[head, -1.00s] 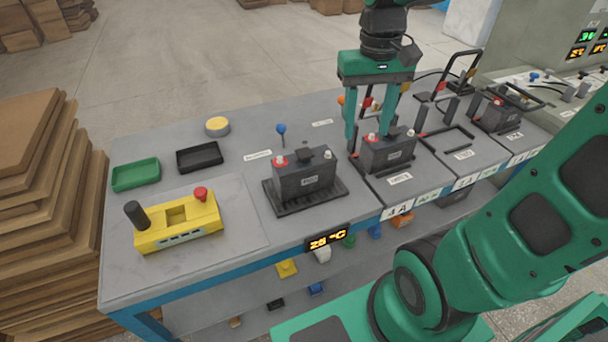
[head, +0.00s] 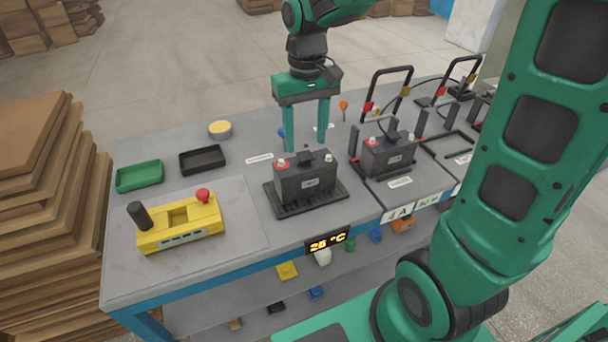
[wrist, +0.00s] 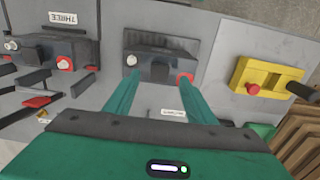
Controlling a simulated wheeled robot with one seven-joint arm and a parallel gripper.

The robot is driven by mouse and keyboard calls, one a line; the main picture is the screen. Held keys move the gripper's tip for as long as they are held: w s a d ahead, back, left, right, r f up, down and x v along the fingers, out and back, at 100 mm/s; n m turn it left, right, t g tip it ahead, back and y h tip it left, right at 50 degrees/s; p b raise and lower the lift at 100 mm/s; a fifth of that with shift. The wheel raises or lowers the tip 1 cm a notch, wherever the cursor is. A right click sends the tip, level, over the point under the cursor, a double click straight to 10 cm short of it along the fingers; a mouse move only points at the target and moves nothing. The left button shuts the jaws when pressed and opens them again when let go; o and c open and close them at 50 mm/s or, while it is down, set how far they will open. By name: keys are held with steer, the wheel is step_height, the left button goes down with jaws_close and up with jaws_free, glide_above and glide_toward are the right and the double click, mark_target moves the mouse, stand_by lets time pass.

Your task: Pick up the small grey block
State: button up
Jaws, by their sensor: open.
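A small dark grey block (head: 305,157) sits on top of the nearest battery (head: 306,182), between its red and white terminals. I take it for the task's grey block. In the wrist view the block (wrist: 160,70) shows between and just beyond my fingertips. My gripper (head: 305,147) is open and empty, pointing down. In the head view its fingertips appear just above and behind the block; the exact gap is hard to tell. The battery stands on a black base plate (head: 333,198).
A yellow fixture (head: 180,226) with a red knob and black post stands left. A green tray (head: 139,176), a black tray (head: 202,160) and a yellow-topped round tin (head: 220,130) lie behind it. Another battery (head: 388,158) and upright handles (head: 388,88) stand right.

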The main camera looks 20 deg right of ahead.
mark_target(305, 154)
steer(key=f, duration=0.4)
steer(key=shift+w+f, duration=0.15)
steer(key=shift+w, duration=0.05)
jaws_close()
steer(key=shift+w, duration=0.1)
stand_by(1.1)
